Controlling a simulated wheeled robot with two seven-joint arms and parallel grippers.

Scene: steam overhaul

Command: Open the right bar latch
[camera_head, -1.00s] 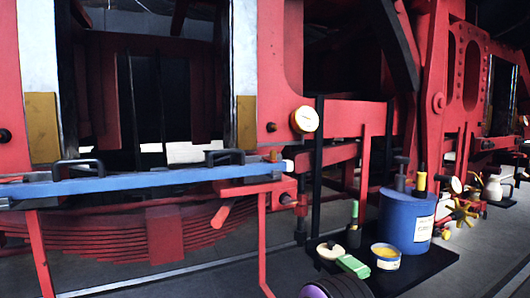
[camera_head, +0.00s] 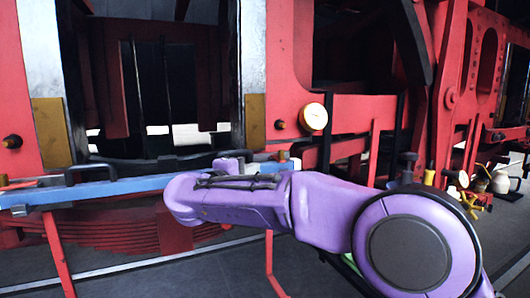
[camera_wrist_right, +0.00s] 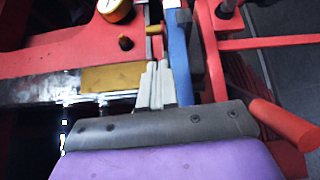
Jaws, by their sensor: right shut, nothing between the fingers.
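The blue bar (camera_head: 120,187) runs across the front of the red frame, with a black handle (camera_head: 90,173) near its left part. My purple right arm hides much of its right part, including most of the right handle. A small knob and pale tip (camera_head: 284,157) show at the bar's right end. In the right wrist view, my right gripper (camera_wrist_right: 157,72) is shut and empty, its grey fingers close together beside the blue bar (camera_wrist_right: 180,62). My left gripper is out of view.
A round gauge (camera_head: 313,117) sits on the red frame right of the bar; it also shows in the wrist view (camera_wrist_right: 115,10). A red rod (camera_wrist_right: 284,124) sticks out close to the gripper. My arm hides most of the black tray.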

